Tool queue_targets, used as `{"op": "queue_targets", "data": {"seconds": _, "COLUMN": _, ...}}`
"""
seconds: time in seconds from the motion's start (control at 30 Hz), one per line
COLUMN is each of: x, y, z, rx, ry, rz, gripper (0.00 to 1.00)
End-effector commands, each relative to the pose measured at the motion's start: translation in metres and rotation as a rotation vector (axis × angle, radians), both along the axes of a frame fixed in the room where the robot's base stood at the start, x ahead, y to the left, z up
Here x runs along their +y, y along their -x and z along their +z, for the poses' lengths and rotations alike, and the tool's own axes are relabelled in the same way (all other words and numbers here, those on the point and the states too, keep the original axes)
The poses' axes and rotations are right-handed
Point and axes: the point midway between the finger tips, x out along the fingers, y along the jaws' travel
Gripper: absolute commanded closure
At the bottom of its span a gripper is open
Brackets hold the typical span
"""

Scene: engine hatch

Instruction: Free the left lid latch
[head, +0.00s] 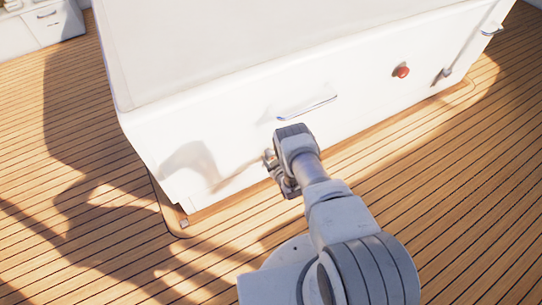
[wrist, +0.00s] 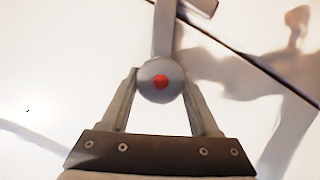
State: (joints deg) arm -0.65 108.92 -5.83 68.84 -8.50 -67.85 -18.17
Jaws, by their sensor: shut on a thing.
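The left lid latch (wrist: 165,35) is a grey metal lever with a round grey knob that has a red centre. In the wrist view the lever runs up from the knob to a crosspiece at the top edge. My gripper (wrist: 160,82) is shut on the knob, one finger on each side. In the head view my gripper (head: 277,168) is at the white front face of the engine box, left of centre. There my wrist hides most of the latch, and only a small metal bit shows beside it.
The white engine box (head: 200,130) has a metal handle (head: 306,108) above and right of my gripper. A red button (head: 401,71) and a second latch (head: 442,76) are farther right. A dark seam (wrist: 255,62) crosses the wrist view. The planked deck (head: 450,200) is clear in front.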

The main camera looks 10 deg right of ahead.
Motion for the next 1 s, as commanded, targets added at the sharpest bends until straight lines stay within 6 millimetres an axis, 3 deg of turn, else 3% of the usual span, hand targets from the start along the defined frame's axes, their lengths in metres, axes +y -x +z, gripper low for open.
{"op": "queue_targets", "data": {"seconds": 0.6, "x": 0.0023, "y": 0.0002, "z": -0.0018, "rx": -0.175, "ry": 0.529, "rz": -0.001, "gripper": 0.93}}
{"op": "queue_targets", "data": {"seconds": 1.0, "x": 0.0016, "y": 0.0001, "z": -0.0019, "rx": -0.234, "ry": 0.719, "rz": -0.002, "gripper": 0.93}}
